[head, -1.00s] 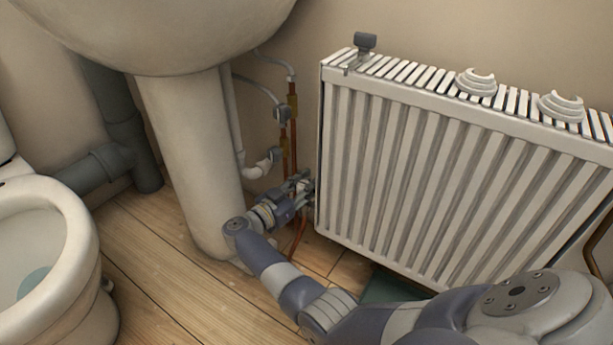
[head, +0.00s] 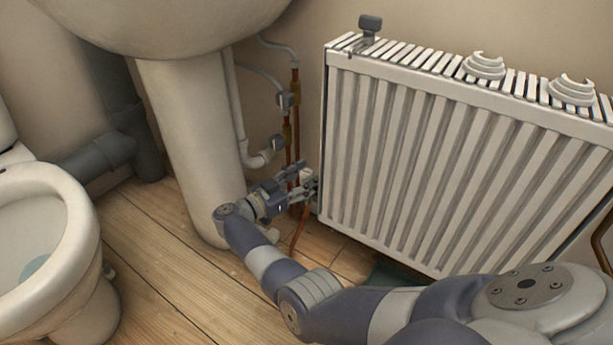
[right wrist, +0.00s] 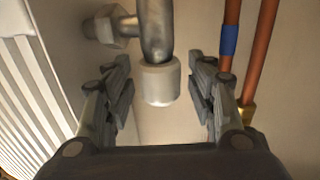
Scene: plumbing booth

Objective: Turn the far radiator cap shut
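The white radiator (head: 420,165) stands against the wall at right. Its far cap, a short white cylinder on a metal valve elbow, shows at the radiator's low left end (head: 306,175). The right wrist view shows this cap (right wrist: 160,83) in the middle, below the bent metal pipe. My right gripper (head: 298,184) is at that valve. In the right wrist view its two fingers (right wrist: 161,98) are spread, one on each side of the cap, with a visible gap on both sides. How far the cap is turned cannot be told. My left gripper is out of view.
Copper pipes (right wrist: 243,55) run close beside the right finger. The sink pedestal (head: 190,145) stands left of my right gripper, the toilet (head: 50,215) farther left. Two white ringed pieces (head: 484,66) and a dark knob (head: 370,26) are on the radiator's top.

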